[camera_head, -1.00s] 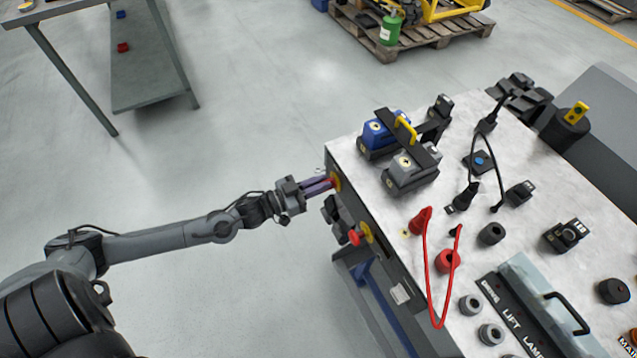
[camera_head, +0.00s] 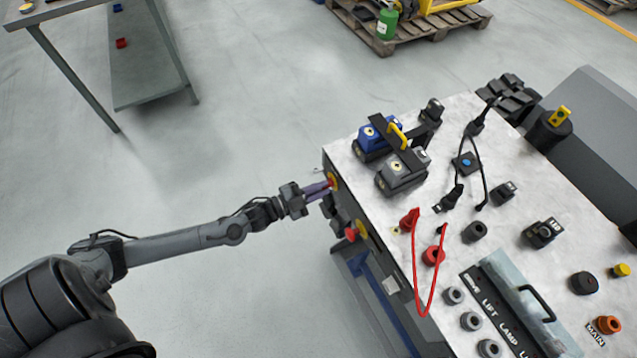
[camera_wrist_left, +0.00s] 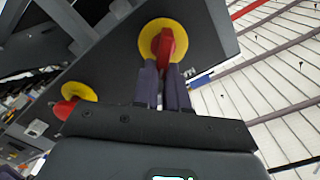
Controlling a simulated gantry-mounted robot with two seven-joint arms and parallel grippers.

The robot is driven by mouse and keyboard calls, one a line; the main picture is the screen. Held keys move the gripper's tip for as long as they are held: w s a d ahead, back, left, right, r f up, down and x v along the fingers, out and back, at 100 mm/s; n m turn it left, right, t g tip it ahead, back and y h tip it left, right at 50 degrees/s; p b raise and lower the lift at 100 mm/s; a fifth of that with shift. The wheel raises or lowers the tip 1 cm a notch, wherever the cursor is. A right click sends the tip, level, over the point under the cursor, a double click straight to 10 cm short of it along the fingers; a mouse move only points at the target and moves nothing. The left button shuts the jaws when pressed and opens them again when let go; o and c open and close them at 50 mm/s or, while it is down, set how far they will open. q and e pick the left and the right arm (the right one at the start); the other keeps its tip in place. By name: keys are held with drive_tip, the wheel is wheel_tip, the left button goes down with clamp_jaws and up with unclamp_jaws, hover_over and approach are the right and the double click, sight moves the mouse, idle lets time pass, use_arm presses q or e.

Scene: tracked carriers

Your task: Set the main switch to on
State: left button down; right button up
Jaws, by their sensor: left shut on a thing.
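The main switch is a red handle (camera_wrist_left: 167,45) on a round yellow plate on the carrier's side face. In the head view the red switch handle (camera_head: 331,183) shows at the tip of my left gripper (camera_head: 324,188). In the left wrist view the two purple-grey fingers (camera_wrist_left: 166,80) are closed on the red handle. The handle stands roughly in line with the fingers. Any marks for on and off cannot be read. My right gripper is not in view.
A second red knob (camera_head: 351,233) on a yellow plate sits on the same face. The carrier top (camera_head: 440,207) bears a blue block (camera_head: 375,135), a grey block (camera_head: 400,175), a red cable loop (camera_head: 414,265) and several sockets. A table (camera_head: 150,60) stands far left; the floor between is clear.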

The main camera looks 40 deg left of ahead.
use_arm(q)
drive_tip(key=m+p, duration=0.1)
drive_tip(key=m, duration=0.3)
drive_tip(key=shift+d+f+m+p, duration=0.2)
drive_tip(key=shift+m+p, duration=0.1)
drive_tip(key=shift+p, duration=0.05)
drive_tip(key=m, duration=0.2)
drive_tip(key=m+p, duration=0.1)
drive_tip(key=m, duration=0.1)
drive_tip(key=shift+s+d+f, duration=0.1)
drive_tip(key=shift+f, duration=0.3)
drive_tip(key=c, duration=1.2)
unclamp_jaws()
drive_tip(key=shift+f, duration=0.1)
drive_tip(key=shift+o, duration=0.2)
drive_tip(key=p+v, duration=0.2)
drive_tip(key=v, duration=0.9)
